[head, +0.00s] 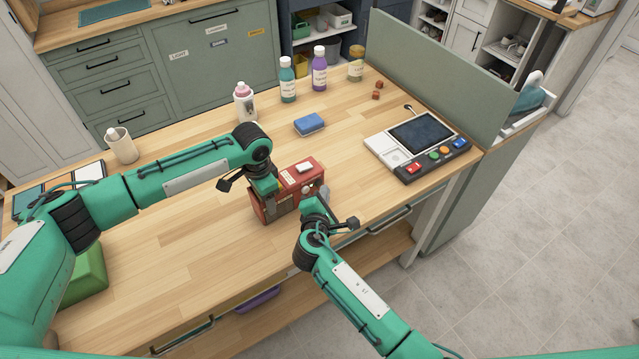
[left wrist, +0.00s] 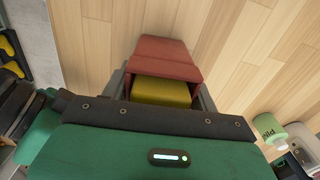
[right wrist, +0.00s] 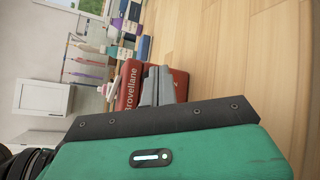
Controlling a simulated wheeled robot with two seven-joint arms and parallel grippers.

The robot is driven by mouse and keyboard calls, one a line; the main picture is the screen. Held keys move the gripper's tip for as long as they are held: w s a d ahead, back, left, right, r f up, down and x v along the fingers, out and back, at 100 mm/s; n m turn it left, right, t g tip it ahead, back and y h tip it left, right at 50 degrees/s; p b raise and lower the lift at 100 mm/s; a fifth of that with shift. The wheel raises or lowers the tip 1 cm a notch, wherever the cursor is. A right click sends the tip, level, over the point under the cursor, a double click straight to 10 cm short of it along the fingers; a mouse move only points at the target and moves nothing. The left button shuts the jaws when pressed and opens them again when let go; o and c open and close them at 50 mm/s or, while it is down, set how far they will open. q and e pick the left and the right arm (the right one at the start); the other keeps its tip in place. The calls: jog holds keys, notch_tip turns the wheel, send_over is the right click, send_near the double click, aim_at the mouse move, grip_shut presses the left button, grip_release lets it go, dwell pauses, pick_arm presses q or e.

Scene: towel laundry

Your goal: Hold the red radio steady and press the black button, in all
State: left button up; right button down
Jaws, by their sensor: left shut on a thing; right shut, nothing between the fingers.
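The red radio (head: 290,176) stands on the wooden table near its front edge, with a small white piece on top. It also shows in the left wrist view (left wrist: 160,50), with a yellow patch between my fingers, and in the right wrist view (right wrist: 127,88), where its face bears lettering. My left gripper (head: 266,192) is shut on the radio at its left end. My right gripper (head: 309,193) is shut and empty, its tips close in front of the radio's face; I cannot tell whether they touch. I cannot make out the black button; the right gripper covers part of the face.
A blue sponge (head: 309,124) lies behind the radio. Bottles (head: 287,80) stand at the back. A panel with coloured buttons (head: 439,153) lies at the right by a green divider (head: 440,75). A green box (head: 85,276) is at the front left. The table's middle left is clear.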

jog(key=shift+w+a, duration=0.35)
jog(key=shift+w, duration=0.05)
dwell(0.8)
jog(key=shift+d, duration=0.1)
jog(key=shift+s+d, duration=0.4)
jog(key=shift+s, duration=0.25)
jog(key=shift+s, duration=0.1)
jog(key=shift+s+d, duration=0.75)
jog(key=shift+s, duration=0.25)
jog(key=shift+s+d, duration=0.7)
jog(key=shift+s, duration=0.3)
pick_arm(q)
jog(key=o, duration=1.4)
